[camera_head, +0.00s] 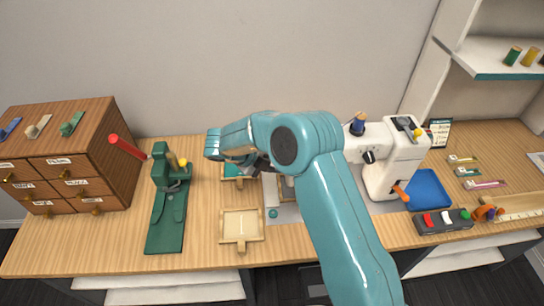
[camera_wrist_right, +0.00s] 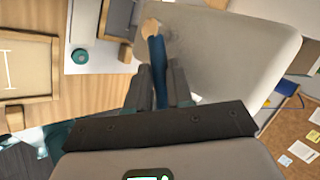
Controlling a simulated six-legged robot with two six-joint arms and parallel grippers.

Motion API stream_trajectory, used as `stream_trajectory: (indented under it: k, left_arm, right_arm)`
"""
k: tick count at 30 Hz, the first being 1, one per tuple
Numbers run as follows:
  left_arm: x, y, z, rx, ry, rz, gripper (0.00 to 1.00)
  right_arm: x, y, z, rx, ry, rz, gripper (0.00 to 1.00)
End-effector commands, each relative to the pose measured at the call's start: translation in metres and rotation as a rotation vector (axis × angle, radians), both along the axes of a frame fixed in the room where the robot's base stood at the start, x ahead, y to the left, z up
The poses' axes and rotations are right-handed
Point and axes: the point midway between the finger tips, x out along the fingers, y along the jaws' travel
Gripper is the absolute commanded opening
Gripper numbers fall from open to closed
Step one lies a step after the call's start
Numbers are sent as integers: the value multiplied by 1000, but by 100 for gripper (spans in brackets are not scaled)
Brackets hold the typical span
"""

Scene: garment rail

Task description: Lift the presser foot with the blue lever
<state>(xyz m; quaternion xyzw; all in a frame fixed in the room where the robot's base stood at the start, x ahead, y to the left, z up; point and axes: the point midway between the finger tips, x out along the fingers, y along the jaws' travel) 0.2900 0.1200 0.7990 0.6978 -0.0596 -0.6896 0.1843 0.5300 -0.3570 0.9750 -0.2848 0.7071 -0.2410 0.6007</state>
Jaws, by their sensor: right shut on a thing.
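The white sewing machine (camera_head: 398,165) stands on the bench at centre right, partly covered by my right arm in the head view. In the right wrist view its pale body (camera_wrist_right: 235,55) fills the upper right. My right gripper (camera_wrist_right: 158,82) is shut on the blue lever (camera_wrist_right: 157,62), a narrow blue bar between its two dark fingers. A light wood-coloured knob (camera_wrist_right: 150,28) shows beyond the fingertips. The lever is hidden behind my arm in the head view. I cannot make out the presser foot. My left gripper is not in view.
A green press-like tool (camera_head: 165,205) and a wooden drawer cabinet (camera_head: 70,155) stand at left. A small wooden tray (camera_head: 241,226) lies in front of my arm. A blue tray (camera_head: 430,190) and a dark box with coloured switches (camera_head: 443,221) are at right.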

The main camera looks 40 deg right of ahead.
Motion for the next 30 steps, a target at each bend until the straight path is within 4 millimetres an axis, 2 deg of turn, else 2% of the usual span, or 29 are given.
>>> stream_trajectory:
  k: [3,15,16,17,26,30]
  left_arm:
    - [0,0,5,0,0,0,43]
    - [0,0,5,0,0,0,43]
    - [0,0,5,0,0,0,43]
    - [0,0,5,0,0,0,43]
    - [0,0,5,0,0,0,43]
    - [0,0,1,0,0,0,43]
  right_arm:
    - [2,0,3,7,10,3,0]
    - [3,0,2,8,16,1,0]
    - [3,0,2,8,16,1,24]
    - [3,0,2,8,16,0,32]
    - [4,0,1,9,17,0,32]
    - [6,10,10,8,14,2,32]
